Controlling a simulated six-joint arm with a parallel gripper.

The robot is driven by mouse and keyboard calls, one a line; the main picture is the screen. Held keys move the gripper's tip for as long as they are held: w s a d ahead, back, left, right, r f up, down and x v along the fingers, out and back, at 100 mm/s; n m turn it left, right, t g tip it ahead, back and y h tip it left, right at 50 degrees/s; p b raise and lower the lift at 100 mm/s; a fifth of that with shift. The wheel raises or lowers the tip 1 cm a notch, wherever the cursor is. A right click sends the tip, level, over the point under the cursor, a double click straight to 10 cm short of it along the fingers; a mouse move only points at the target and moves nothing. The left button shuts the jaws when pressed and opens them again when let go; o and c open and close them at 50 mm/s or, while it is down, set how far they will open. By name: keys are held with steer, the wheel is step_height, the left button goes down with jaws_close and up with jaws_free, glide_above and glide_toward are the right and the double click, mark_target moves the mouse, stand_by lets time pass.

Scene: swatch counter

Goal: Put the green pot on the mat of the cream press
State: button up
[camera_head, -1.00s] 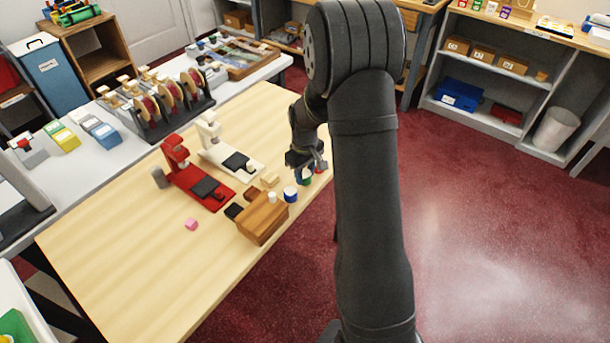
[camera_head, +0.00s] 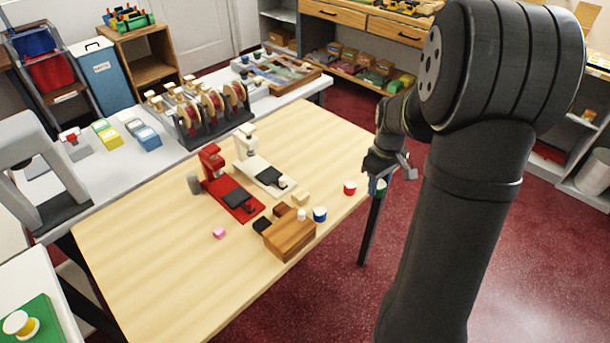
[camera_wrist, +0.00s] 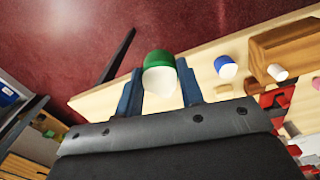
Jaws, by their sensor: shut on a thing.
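The green pot (camera_head: 380,187) has a pale end. My gripper (camera_head: 385,177) is shut on it, holding it in the air at the table's right edge. In the wrist view the green pot (camera_wrist: 158,59) sits between the two blue fingers. The cream press (camera_head: 247,147) stands on the table to the left of my gripper, well apart from it. Its dark square mat (camera_head: 268,175) is bare, with a small cream and dark piece at the front of the base.
The red press (camera_head: 212,165) stands left of the cream press. A red pot (camera_head: 350,188), a blue pot (camera_head: 320,214) and a wooden block (camera_head: 289,236) lie between them and my gripper. The table's front left is clear.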

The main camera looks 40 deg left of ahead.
steer(key=a+r, duration=0.1)
steer(key=a, duration=1.2)
glide_above(269, 174)
steer(key=f, duration=0.5)
steer(key=shift+d, duration=0.2)
steer(key=shift+a+f, duration=0.2)
steer(key=shift+f, duration=2)
steer(key=shift+f, duration=0.1)
steer(key=o, duration=1)
